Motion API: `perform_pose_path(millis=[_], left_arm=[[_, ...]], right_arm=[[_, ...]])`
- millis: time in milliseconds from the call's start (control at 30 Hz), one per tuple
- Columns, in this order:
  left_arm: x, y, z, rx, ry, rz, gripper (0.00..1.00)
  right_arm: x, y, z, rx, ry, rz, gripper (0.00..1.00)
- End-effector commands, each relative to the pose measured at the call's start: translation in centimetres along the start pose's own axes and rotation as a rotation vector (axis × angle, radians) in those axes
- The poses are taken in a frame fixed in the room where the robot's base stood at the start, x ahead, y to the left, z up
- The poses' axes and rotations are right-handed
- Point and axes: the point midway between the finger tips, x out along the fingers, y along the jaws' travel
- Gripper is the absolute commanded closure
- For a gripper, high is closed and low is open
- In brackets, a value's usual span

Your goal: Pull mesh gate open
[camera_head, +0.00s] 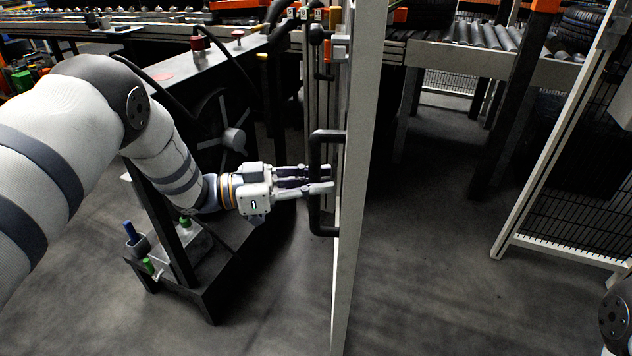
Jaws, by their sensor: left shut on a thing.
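The mesh gate (359,120) stands edge-on in the middle of the view, so its mesh is hardly visible. A black bar handle (316,156) sticks out from its left side. My left gripper (325,181) reaches in from the left and is shut on this handle, with its fingers around the upright bar. Part of my right arm shows at the lower right edge; its gripper is out of view.
A fixed mesh fence panel (585,165) stands at the right. Roller conveyors (490,38) run across the back. A black machine stand (215,278) is below my left arm. The floor (430,260) between gate and fence is clear.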

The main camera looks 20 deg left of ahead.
Motion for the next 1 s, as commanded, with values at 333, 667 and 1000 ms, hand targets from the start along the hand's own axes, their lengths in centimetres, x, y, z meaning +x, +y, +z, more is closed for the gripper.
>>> perform_pose_path(millis=[333,667,1000], left_arm=[[0.0,0.1,0.3,-0.005,-0.005,0.002,0.62],[-0.6,0.0,0.1,-0.002,-0.002,0.0,0.62],[-9.0,0.0,0.1,-0.002,-0.003,-0.002,0.62]], right_arm=[[0.0,0.0,0.0,0.0,-0.001,0.0,0.6],[0.0,0.0,0.0,0.0,0.0,0.0,0.6],[0.0,0.0,0.0,0.0,0.0,0.0,0.6]])
